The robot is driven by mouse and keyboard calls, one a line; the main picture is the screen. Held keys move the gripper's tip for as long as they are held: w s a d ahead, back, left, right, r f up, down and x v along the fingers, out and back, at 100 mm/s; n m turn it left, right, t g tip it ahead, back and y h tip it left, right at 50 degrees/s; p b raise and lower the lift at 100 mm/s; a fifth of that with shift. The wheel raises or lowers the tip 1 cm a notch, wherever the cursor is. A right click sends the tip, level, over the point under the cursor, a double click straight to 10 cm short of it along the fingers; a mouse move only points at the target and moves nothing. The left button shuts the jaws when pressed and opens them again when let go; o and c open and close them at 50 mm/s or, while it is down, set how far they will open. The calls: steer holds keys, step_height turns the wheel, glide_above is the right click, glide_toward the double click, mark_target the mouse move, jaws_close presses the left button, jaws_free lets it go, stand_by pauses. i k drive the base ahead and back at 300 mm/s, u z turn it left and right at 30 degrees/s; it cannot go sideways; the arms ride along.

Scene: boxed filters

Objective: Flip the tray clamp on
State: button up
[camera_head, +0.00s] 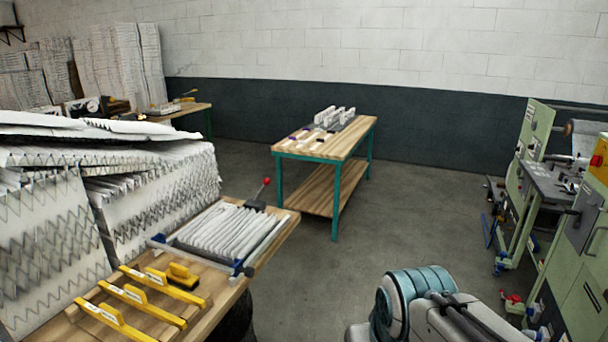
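The tray (174,250) lies on the wooden workbench at the lower left and holds a white pleated filter (226,233). Blue pieces show at its near-left and near-right corners. A dark clamp (255,205) sits at the tray's far edge. Its lever has a red knob (267,181) and sticks up, tilted slightly right. I cannot tell from here whether the clamp presses on the tray. A grey and teal part of my arm shows at the bottom right, well apart from the tray and clamp. My gripper is out of the picture.
Yellow-handled tools (133,295) lie on the bench before the tray. Large stacks of pleated filter sheets (50,215) rise at left. A green-legged table (330,150) stands mid-room. Green machines (575,200) line the right side. The floor (420,220) between is clear.

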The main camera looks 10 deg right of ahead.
mark_target(266, 181)
steer(key=z, duration=0.3)
steer(key=i, duration=1.25)
steer(key=u, duration=0.8)
steer(key=k, duration=0.65)
steer(key=z, duration=0.45)
steer(key=i, duration=1.45)
steer(key=u, duration=0.25)
